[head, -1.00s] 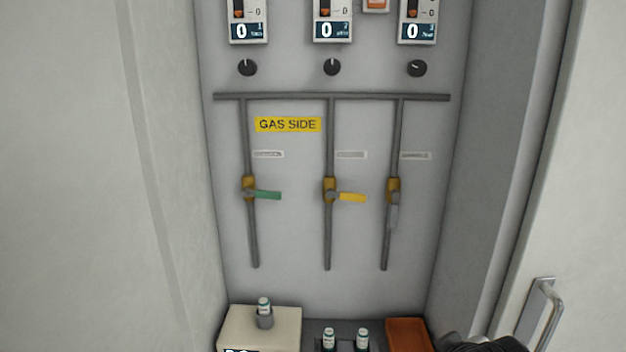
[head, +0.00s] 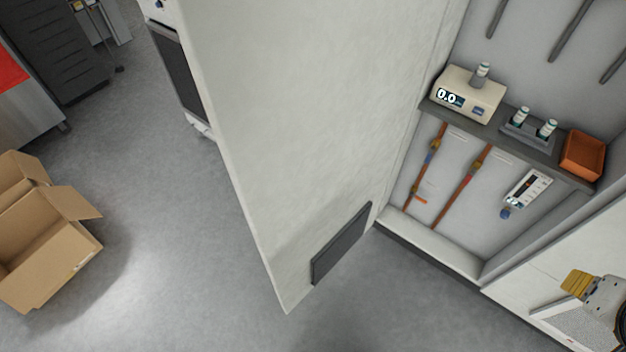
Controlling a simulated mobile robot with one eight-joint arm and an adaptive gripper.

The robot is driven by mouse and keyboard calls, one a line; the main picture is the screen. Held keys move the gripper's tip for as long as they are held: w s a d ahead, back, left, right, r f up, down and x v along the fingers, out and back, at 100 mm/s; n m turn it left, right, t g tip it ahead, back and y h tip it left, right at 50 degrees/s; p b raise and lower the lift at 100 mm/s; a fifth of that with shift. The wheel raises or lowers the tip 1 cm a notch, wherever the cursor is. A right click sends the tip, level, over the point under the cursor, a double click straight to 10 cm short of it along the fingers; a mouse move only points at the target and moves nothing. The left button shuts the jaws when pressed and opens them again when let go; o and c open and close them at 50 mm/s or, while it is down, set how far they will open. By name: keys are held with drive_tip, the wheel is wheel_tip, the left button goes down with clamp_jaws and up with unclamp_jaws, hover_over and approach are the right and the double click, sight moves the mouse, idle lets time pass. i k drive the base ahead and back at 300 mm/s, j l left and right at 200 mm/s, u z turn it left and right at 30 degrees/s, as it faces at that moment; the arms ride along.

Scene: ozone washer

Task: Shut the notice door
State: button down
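A tall white door (head: 290,120) stands swung open on the left side of the cabinet. It has a dark rectangular panel (head: 341,243) low on its face, and no notice shows on the side I see. A second white panel (head: 510,290) is at the lower right, beside the cabinet opening. I cannot tell which of the two is the notice door. My gripper (head: 565,300) is at the lower right in front of this panel, partly cut off by the picture edge. Its finger opening is unclear, and I cannot tell whether it touches the panel.
The cabinet's shelf (head: 440,112) holds a scale (head: 468,92), a vial rack (head: 527,133) and an orange tray (head: 582,156). Pipes and a small meter (head: 527,188) are below. An open cardboard box (head: 45,235) sits at the left. Grey floor (head: 170,240) is clear between box and door.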

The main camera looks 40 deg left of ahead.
sight(308, 104)
drive_tip(key=k+j, duration=0.2)
drive_tip(key=j, duration=0.3)
drive_tip(key=k+j+z, duration=0.15)
drive_tip(key=j, duration=0.35)
drive_tip(key=k+j, duration=0.35)
drive_tip(key=k+j+z, duration=0.1)
drive_tip(key=k+j, duration=0.15)
drive_tip(key=j, duration=0.35)
drive_tip(key=k+j+z, duration=0.1)
drive_tip(key=k+j, duration=0.15)
drive_tip(key=j, duration=0.95)
drive_tip(key=u, duration=0.35)
